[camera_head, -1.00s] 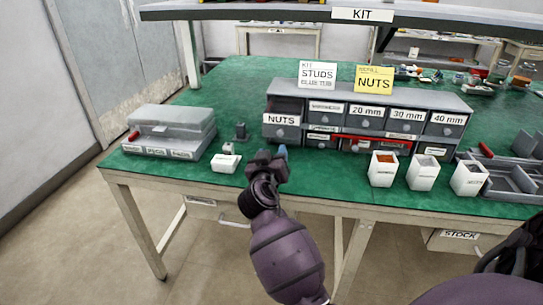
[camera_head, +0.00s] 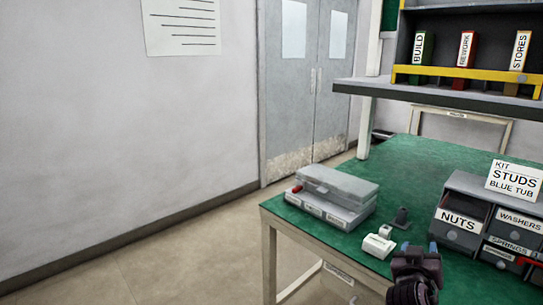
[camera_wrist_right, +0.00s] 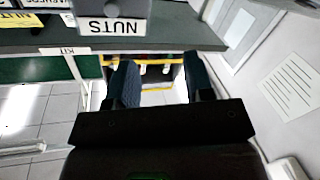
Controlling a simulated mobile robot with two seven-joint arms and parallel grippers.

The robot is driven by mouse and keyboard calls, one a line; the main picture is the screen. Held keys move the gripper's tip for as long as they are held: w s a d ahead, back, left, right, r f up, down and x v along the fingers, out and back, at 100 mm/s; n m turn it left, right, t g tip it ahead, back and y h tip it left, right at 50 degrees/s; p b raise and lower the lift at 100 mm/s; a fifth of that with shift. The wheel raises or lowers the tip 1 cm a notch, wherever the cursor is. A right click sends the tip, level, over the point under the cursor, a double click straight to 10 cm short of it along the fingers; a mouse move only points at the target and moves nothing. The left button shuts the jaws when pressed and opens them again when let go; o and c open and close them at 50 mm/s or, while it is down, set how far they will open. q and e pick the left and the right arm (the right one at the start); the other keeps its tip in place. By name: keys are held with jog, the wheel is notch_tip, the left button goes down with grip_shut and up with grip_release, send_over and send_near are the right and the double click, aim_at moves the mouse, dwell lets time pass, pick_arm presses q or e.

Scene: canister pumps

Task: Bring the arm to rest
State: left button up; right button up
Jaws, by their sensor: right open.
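My right gripper (camera_head: 418,252) shows at the bottom right of the head view, over the near edge of the green bench (camera_head: 395,205). It is in front of and left of the drawer labelled NUTS (camera_head: 461,228), and right of a small white block (camera_head: 378,246). In the right wrist view, which is upside down, its two dark fingers (camera_wrist_right: 163,85) stand apart with nothing between them. The NUTS label (camera_wrist_right: 112,27) shows at the top of that view. My left gripper is not in view.
The drawer cabinet (camera_head: 480,195) bears a STUDS sign (camera_head: 515,178). A shelf (camera_head: 450,95) overhangs the bench. Open floor (camera_head: 150,265) lies to the left.

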jog(key=s+a+f+n+t+y+p, duration=0.1)
jog(key=s+a+f+n+y+p, duration=0.1)
jog(key=s+a+f+y, duration=0.3)
jog(key=s+a+f+n+y+p, duration=0.1)
jog(key=s+a+f+n+y, duration=0.25)
jog(key=s, duration=0.35)
pick_arm(q)
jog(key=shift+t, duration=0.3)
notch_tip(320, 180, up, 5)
jog(key=p, duration=0.3)
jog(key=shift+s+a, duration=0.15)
pick_arm(e)
jog(key=s+f+g, duration=0.1)
jog(key=s+f, duration=0.2)
jog(key=s, duration=0.4)
jog(key=s+f+m+g+y, duration=0.1)
jog(key=s+f, duration=0.3)
jog(key=s, duration=0.4)
jog(key=s+f+g, duration=0.2)
jog(key=s+f, duration=0.2)
jog(key=s, duration=0.4)
jog(key=shift+d+g+y, duration=0.15)
jog(key=shift+g+y, duration=0.15)
jog(key=shift+y, duration=0.05)
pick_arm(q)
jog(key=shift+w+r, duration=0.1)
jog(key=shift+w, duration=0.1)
